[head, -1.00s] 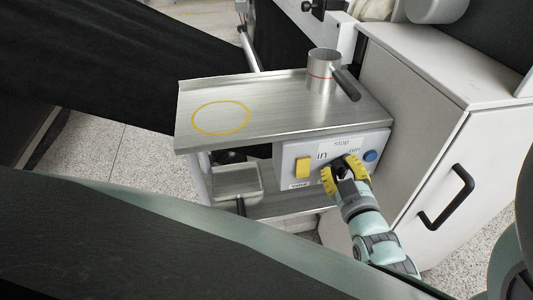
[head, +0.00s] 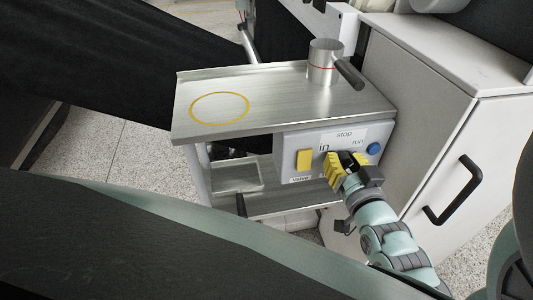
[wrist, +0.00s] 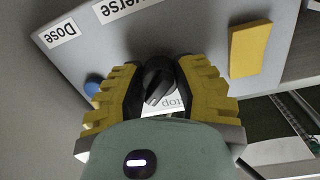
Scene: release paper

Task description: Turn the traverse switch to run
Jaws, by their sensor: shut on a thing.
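The traverse switch is a black knob (wrist: 158,82) on the front of the grey control box (head: 290,157). In the wrist view it sits between the two yellow fingers of my gripper (wrist: 160,88), which are shut on it. Its raised ridge lies tilted, and I cannot tell which mark it points to. In the head view my gripper (head: 348,165) hides the knob. The word "stop" (head: 344,134) is above it, "in" is to the left and "run" (head: 358,142) is to the right. A partly cut label ending in "verse" (wrist: 125,8) shows in the wrist view.
A yellow switch (head: 304,160) is left of the knob and a blue button (head: 374,149) is right of it. A steel shelf (head: 270,113) overhangs the box and bears a metal cup (head: 322,72). A white cabinet (head: 420,120) stands close on the right.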

